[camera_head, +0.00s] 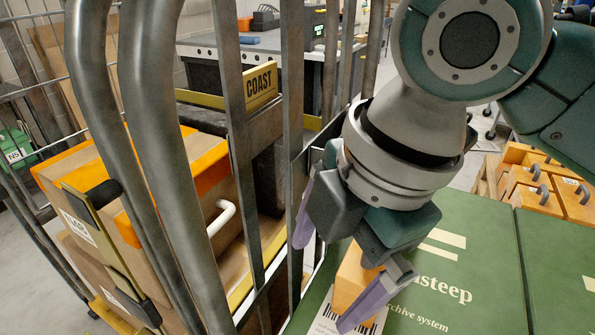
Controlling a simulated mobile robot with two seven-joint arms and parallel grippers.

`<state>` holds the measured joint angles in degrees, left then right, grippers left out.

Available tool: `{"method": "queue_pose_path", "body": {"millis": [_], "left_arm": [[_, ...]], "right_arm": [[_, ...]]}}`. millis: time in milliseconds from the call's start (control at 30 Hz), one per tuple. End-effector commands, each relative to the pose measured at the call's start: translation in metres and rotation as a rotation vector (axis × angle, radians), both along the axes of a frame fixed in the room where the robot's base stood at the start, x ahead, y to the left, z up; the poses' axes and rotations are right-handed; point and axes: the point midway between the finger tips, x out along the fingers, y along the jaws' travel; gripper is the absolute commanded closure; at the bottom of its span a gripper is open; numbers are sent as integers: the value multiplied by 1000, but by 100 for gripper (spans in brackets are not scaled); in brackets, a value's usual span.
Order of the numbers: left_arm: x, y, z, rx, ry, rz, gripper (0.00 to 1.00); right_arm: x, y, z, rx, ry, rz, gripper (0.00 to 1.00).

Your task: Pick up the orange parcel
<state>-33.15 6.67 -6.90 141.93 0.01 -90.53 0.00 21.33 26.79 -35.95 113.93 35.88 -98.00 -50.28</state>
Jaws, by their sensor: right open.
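A small orange parcel (351,277) is on or just above the green archive box (460,240), near that box's left edge. My right gripper (326,268) points down at it with its purple-tipped fingers spread apart. One finger is to the left of the parcel. The other overlaps the parcel's lower right part and hides some of it. I cannot tell whether either finger touches it. My left gripper is out of view.
Metal roll-cage bars (160,150) stand close on the left, with orange-and-brown boxes (205,165) behind them. Several orange boxes with handles (527,190) lie at the right.

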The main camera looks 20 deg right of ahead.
Motion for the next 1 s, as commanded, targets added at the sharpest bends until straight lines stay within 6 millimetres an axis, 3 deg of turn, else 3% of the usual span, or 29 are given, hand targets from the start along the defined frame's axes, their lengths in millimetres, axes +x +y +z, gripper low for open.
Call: {"method": "queue_pose_path", "body": {"millis": [33,133,233,367,500,1000], "left_arm": [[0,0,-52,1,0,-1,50],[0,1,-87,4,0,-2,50],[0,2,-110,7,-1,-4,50],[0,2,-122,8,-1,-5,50],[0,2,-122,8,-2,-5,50],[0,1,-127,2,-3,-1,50]], "right_arm": [[19,-15,-41,-72,-13,109,0],[41,-44,-55,-186,6,304,0],[57,-73,-54,-265,35,436,0],[68,-101,-40,-317,65,532,0],[73,-115,-31,-332,82,579,0],[77,-123,-90,-333,87,589,0]]}}
